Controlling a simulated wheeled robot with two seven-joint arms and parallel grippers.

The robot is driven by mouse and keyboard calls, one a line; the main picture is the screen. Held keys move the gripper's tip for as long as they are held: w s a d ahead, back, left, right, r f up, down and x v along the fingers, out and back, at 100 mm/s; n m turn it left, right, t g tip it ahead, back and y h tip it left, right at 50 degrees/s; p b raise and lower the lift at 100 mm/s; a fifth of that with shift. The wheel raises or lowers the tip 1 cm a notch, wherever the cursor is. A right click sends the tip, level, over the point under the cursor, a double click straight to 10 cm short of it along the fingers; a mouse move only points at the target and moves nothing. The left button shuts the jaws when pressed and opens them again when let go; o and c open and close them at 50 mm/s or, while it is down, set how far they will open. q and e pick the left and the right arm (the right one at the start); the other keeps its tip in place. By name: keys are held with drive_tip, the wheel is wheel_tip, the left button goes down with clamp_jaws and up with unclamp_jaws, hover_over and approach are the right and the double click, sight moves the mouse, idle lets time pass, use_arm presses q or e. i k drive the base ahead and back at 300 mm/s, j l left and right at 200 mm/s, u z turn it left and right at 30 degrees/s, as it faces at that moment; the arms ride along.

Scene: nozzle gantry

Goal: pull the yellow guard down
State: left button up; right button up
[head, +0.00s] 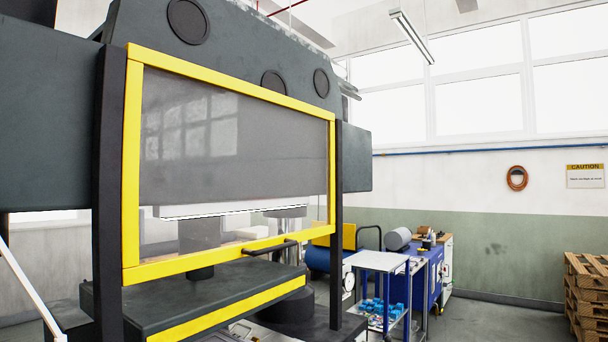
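The yellow guard (129,170) is a yellow frame around a clear pane on the front of a large dark machine, between two black uprights. A dark handle (270,248) is fixed to its bottom bar. The bottom bar stands above the machine's dark bed, and an open gap shows between them. Neither of my grippers shows in the head view.
The dark bed (190,292) with a yellow front stripe sticks out below the guard. To the right stand a small cart (377,262) with blue parts, a blue workbench (428,270) and stacked wooden pallets (588,285). Grey floor lies clear between them.

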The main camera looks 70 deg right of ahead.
sight(133, 272)
drive_tip(key=z, duration=1.75)
